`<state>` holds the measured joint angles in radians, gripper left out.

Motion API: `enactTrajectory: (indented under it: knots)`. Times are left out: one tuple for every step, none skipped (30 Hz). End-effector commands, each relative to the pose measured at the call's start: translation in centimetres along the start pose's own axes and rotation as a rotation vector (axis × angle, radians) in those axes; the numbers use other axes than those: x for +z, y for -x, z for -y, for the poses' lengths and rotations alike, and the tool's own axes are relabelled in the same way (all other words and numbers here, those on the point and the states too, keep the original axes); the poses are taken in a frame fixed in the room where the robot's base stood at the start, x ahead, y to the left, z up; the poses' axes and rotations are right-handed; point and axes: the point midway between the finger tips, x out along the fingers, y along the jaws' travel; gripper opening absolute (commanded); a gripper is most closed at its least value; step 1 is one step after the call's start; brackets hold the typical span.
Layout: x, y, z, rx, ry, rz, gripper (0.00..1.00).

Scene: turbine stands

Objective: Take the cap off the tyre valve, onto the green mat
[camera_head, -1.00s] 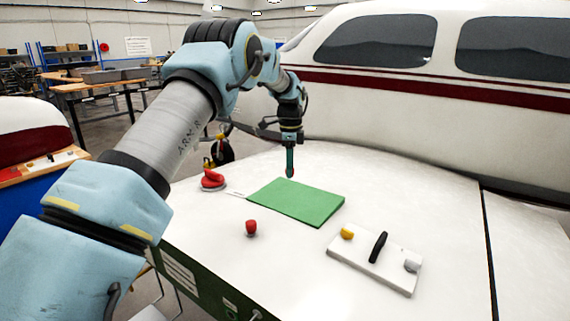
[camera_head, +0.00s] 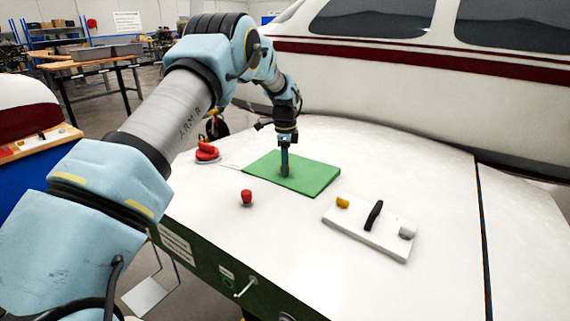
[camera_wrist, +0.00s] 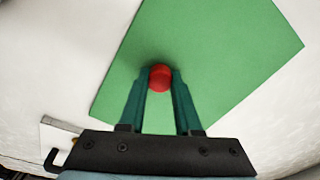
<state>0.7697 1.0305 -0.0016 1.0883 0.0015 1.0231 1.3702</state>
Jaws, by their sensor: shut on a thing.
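The green mat (camera_head: 315,178) lies flat on the white surface in the head view. It also fills the middle of the wrist view (camera_wrist: 235,50). My gripper (camera_head: 284,174) points down over the mat. In the wrist view my gripper (camera_wrist: 160,80) is shut on a small round red cap (camera_wrist: 160,78), held between the fingertips over the mat. The fingers hide the cap in the head view. Whether the cap touches the mat I cannot tell. I cannot make out the tyre valve in these views.
A red knob-like piece (camera_head: 246,196) stands in front of the mat. A white block (camera_head: 340,222) with yellow, black and grey parts lies at right. A red round object (camera_head: 207,152) sits left of the mat. The white aircraft body (camera_head: 420,95) stands behind.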

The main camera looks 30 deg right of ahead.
Motion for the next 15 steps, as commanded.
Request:
enactTrajectory:
  knots:
    - [0.00, 0.02, 0.00, 0.000, 0.000, 0.000, 0.00]
    - [0.00, 0.03, 0.00, 0.000, 0.000, 0.000, 0.00]
    - [0.00, 0.04, 0.01, 0.000, 0.000, 0.000, 0.00]
    - [0.00, 0.04, 0.00, 0.000, 0.000, 0.000, 0.33]
    - [0.00, 0.04, 0.01, 0.000, 0.000, 0.000, 0.37]
    - [0.00, 0.04, 0.01, 0.000, 0.000, 0.000, 0.41]
    - [0.00, 0.04, 0.01, 0.000, 0.000, 0.000, 0.45]
    - [0.00, 0.05, 0.01, 0.000, 0.000, 0.000, 0.48]
    - [0.00, 0.05, 0.01, 0.000, 0.000, 0.000, 0.52]
    - [0.00, 0.05, 0.01, 0.000, 0.000, 0.000, 0.56]
    - [0.00, 0.05, 0.01, 0.000, 0.000, 0.000, 0.59]
    - [0.00, 0.05, 0.01, 0.000, 0.000, 0.000, 0.64]
    - [0.00, 0.05, 0.01, 0.000, 0.000, 0.000, 0.67]
    - [0.00, 0.05, 0.01, 0.000, 0.000, 0.000, 0.67]
    - [0.00, 0.06, 0.01, 0.000, 0.000, 0.000, 0.67]
